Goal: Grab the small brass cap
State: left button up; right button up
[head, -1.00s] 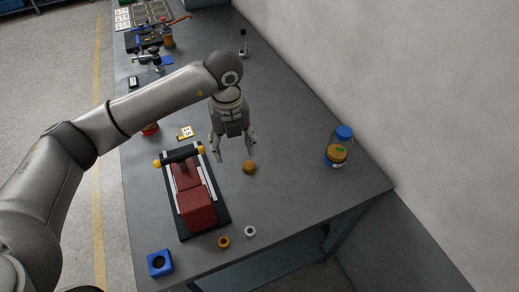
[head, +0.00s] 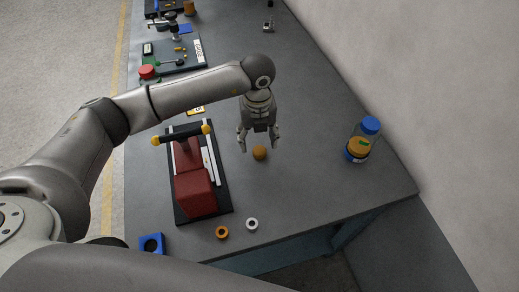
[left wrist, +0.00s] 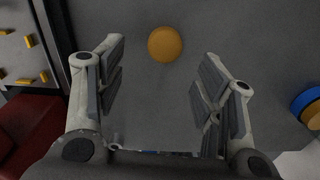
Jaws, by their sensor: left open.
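The small brass cap (head: 260,153) is a round, golden-brown piece lying on the grey table, to the right of the red clamp device. My left gripper (head: 258,147) is open and empty, pointing down just above and behind the cap. In the left wrist view the cap (left wrist: 165,44) shows as a round disc beyond the open fingertips, roughly midway between the two fingers (left wrist: 157,62). It looks apart from both fingers. My right gripper is not in view.
A red device on a black base (head: 222,208) stands left of the cap. A jar with a blue lid (head: 361,141) stands to the right. An orange ring (head: 222,232), a white ring (head: 252,224) and a blue block (head: 152,243) lie near the front edge. The table between cap and jar is clear.

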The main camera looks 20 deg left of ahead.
aim_at(260, 149)
pick_arm(q)
jog(key=shift+w+f, duration=0.1)
jog(key=shift+f, duration=0.35)
jog(key=f, duration=0.1)
jog(key=f+p, duration=0.1)
jog(key=f, duration=0.1)
jog(key=shift+w+d+f+p, duration=0.1)
jog(key=shift+w+f+p, duration=0.2)
jog(key=shift+p, duration=0.1)
jog(key=shift+f, duration=0.4)
jog(key=c, duration=1.1)
